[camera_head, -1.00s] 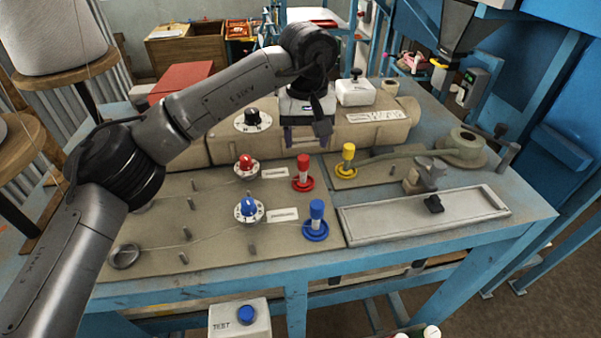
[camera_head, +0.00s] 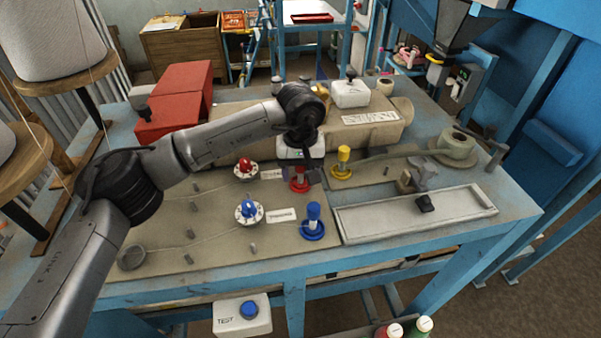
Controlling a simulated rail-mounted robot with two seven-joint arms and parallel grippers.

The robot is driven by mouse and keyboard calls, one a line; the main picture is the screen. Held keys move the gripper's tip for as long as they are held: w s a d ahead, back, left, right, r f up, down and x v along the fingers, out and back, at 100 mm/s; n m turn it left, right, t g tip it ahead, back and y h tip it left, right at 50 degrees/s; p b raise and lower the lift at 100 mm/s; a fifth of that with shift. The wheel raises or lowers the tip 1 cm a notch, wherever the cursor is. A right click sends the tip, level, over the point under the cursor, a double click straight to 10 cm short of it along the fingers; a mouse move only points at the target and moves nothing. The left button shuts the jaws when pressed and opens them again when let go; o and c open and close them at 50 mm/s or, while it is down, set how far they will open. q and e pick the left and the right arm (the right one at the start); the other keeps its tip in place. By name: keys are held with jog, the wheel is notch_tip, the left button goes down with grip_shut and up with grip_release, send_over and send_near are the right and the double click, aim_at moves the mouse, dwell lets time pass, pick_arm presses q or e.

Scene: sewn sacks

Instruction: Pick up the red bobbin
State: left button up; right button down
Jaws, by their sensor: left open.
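The red bobbin (camera_head: 299,184) stands upright on its round red base on the tan work plate (camera_head: 205,255). My left gripper (camera_head: 299,176) points down at the red bobbin, with its open fingers on either side of the bobbin's upper part. The gripper and wrist hide the bobbin's top, and I cannot tell whether the fingers touch it. My right gripper is not in view.
A yellow bobbin (camera_head: 343,160) stands to the right and a blue bobbin (camera_head: 313,220) in front. A red knob dial (camera_head: 246,170) and a blue knob dial (camera_head: 249,212) sit to the left, with several small pegs. A shallow tray (camera_head: 375,228) lies at right.

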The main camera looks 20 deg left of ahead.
pick_arm(q)
jog(key=c, duration=1)
